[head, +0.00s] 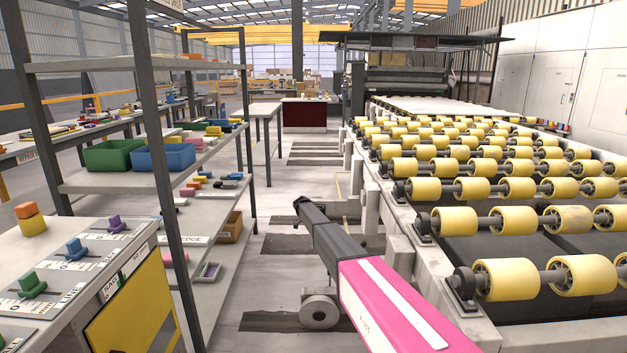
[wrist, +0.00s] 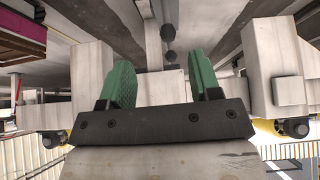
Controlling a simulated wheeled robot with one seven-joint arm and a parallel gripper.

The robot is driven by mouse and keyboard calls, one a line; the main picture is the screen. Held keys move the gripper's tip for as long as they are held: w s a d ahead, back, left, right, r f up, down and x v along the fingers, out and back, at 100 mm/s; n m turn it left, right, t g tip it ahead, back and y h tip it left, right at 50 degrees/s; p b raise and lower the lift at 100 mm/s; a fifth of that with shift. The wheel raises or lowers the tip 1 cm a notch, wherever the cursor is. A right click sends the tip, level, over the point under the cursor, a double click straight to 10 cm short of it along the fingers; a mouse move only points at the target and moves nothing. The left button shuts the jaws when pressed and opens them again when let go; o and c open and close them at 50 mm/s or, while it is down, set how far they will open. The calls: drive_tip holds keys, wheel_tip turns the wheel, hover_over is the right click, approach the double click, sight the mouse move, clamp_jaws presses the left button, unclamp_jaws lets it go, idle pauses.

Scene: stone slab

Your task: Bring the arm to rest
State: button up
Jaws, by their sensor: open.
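My arm (head: 330,245) reaches out from the lower right of the head view, over the aisle between the shelving and the roller conveyor. Its far end is dark, and the fingers cannot be made out there. In the wrist view my gripper (wrist: 160,62) shows two green fingers set well apart on a dark mount. The gap between them is empty. Nothing is held, and no object touches the fingers in that view.
The roller conveyor (head: 515,222) with yellow rollers runs along the right. A shelving rack (head: 110,185) stands at left, holding a green bin (head: 114,155) and a blue bin (head: 163,156). A workbench (head: 265,110) stands farther back. The aisle floor (head: 262,278) between is mostly clear.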

drive_tip(key=s+d+r+n+y, duration=0.1)
drive_tip(key=s+d+n, duration=0.4)
drive_tip(key=s, duration=1.4)
drive_tip(key=s+d+r+n+y, duration=0.1)
drive_tip(key=s+d+n+y, duration=0.2)
drive_tip(key=s, duration=1.5)
drive_tip(key=s+d+r+n+y, duration=0.2)
drive_tip(key=s+d+n, duration=0.5)
drive_tip(key=s, duration=1.2)
drive_tip(key=n, duration=0.2)
drive_tip(key=shift+s+d+n+y, duration=0.3)
drive_tip(key=shift+s+d+n, duration=0.05)
drive_tip(key=shift+d+n, duration=0.05)
